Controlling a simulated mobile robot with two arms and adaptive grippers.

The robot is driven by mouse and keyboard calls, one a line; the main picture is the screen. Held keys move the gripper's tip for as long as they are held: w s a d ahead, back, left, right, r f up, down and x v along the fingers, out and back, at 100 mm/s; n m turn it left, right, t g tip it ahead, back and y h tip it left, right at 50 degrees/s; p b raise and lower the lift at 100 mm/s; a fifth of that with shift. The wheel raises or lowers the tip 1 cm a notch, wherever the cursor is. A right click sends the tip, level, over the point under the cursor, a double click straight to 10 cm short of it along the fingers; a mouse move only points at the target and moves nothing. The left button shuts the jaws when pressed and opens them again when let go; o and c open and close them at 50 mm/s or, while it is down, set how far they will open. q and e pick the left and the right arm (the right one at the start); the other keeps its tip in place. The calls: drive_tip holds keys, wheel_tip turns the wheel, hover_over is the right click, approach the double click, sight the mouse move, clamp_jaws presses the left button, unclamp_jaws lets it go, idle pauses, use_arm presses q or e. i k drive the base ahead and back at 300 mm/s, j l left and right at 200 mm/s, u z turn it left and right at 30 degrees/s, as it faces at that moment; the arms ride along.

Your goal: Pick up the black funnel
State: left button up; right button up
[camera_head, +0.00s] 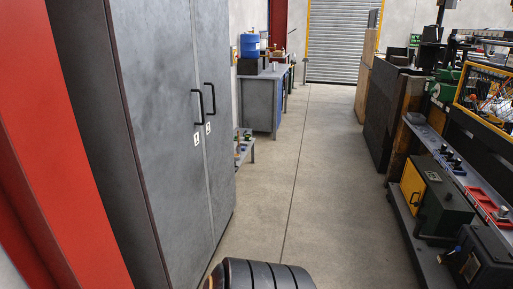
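I cannot make out a black funnel for certain in the head view. Several small dark items (449,158) sit on the long grey shelf (420,130) of the machine at the right, too small to identify. A blue drum (249,45) and other small items stand on a grey workbench (259,90) at the back left. Neither of my grippers is in view.
A tall grey cabinet (165,110) with shut doors and black handles fills the left, beside a red post. The concrete aisle (310,180) is clear up to the roller shutter (340,45).

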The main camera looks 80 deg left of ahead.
sight(420, 221)
drive_tip(key=u, duration=2.9)
drive_tip(key=z, duration=1.45)
drive_tip(key=i+j+z, duration=0.1)
drive_tip(key=z, duration=0.7)
drive_tip(key=i+j+z, duration=0.45)
drive_tip(key=j, duration=0.25)
drive_tip(key=i+j+z, duration=0.1)
drive_tip(key=j+z, duration=0.15)
drive_tip(key=j, duration=0.15)
drive_tip(key=i+j+z, duration=0.2)
drive_tip(key=j, duration=0.2)
drive_tip(key=i+j, duration=0.15)
drive_tip(key=j, duration=0.5)
drive_tip(key=i+j+z, duration=0.1)
drive_tip(key=j, duration=0.55)
drive_tip(key=i+j, duration=0.1)
drive_tip(key=j, duration=0.5)
drive_tip(key=i+j+z, duration=0.1)
drive_tip(key=j, duration=0.55)
drive_tip(key=i+j+z, duration=0.1)
drive_tip(key=j, duration=0.6)
